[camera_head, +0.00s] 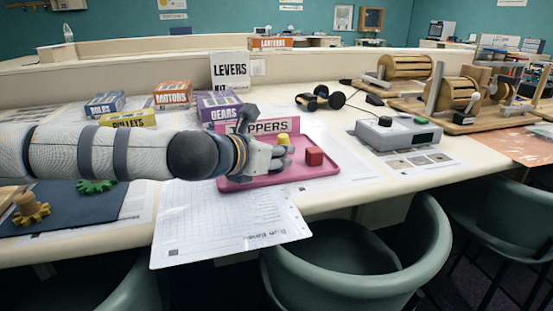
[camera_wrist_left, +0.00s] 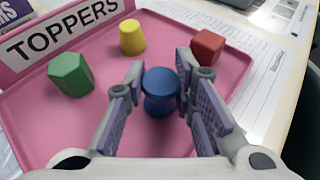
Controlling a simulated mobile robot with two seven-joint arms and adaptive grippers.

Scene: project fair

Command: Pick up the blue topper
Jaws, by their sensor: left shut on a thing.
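The blue topper (camera_wrist_left: 160,91), a spool shape with a round top, stands upright between the fingers of my left gripper (camera_wrist_left: 161,100) in the left wrist view. The gripper is shut on it. In the head view my left gripper (camera_head: 279,158) is low over the pink tray (camera_head: 325,169), and the blue topper is hidden there. I cannot tell if the topper touches the tray. A green hexagonal topper (camera_wrist_left: 71,74), a yellow one (camera_wrist_left: 132,37) and a red cube (camera_wrist_left: 207,47) stand around it in the tray. My right gripper is out of view.
A "TOPPERS" sign (camera_head: 262,127) stands at the tray's back edge. Boxes such as the gears box (camera_head: 219,106) stand behind. A grey device (camera_head: 398,132) is to the right. A printed sheet (camera_head: 225,222) hangs over the front edge, above green chairs (camera_head: 345,255).

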